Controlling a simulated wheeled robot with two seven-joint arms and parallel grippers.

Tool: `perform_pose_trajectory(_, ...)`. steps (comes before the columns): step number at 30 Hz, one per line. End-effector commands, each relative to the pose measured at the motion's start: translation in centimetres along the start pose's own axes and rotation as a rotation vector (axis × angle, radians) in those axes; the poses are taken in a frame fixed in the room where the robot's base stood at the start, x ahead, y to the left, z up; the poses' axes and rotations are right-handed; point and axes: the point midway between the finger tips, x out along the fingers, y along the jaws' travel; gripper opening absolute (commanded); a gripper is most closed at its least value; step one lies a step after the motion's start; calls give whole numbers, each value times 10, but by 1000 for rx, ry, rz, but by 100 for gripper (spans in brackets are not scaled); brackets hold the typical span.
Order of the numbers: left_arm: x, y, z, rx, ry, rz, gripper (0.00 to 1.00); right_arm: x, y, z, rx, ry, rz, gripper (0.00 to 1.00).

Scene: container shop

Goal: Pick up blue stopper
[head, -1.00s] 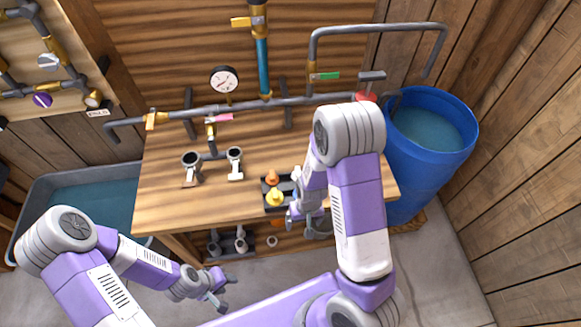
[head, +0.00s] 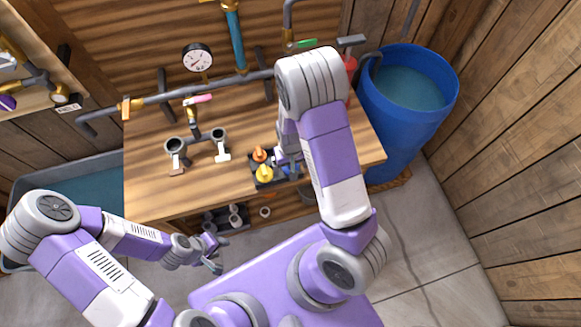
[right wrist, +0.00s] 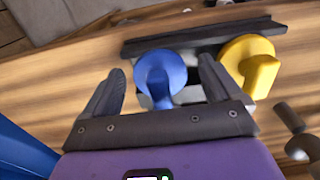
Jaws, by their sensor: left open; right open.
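The blue stopper (right wrist: 160,76) has a round disc and a raised grip. In the right wrist view it sits in the dark tray (right wrist: 200,38), between the two fingers of my right gripper (right wrist: 162,78). The fingers are open, with a gap visible on each side of the stopper. In the head view my right gripper (head: 285,165) is at the right part of the tray and mostly hides the blue stopper. My left gripper (head: 214,257) is open and empty, low in front of the bench.
A yellow stopper (right wrist: 252,66) sits right beside my right gripper's finger. An orange stopper (head: 259,154) is behind it in the tray. Pipes with a gauge (head: 198,58) run along the bench back. A blue barrel (head: 400,130) stands at the right.

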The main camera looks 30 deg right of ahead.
Motion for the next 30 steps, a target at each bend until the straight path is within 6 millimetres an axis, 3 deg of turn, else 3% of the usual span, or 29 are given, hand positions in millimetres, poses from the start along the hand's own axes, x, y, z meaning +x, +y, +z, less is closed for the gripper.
perform_pose_trajectory(6, 0, 0, 0, 0, 0, 0, 43, 0, 0, 0, 0, 1, -1, 92)
perform_pose_trajectory(18, 0, 0, 0, 0, 1, 0, 43, 0, 0, 0, 0, 1, -1, 30)
perform_pose_trajectory(26, -1, 0, 0, 0, 1, 0, 43, -1, 0, 0, -1, 2, -1, 30)
perform_pose_trajectory(30, -5, 2, 0, 0, 1, 0, 43, -16, -1, -1, -2, 5, -2, 30)
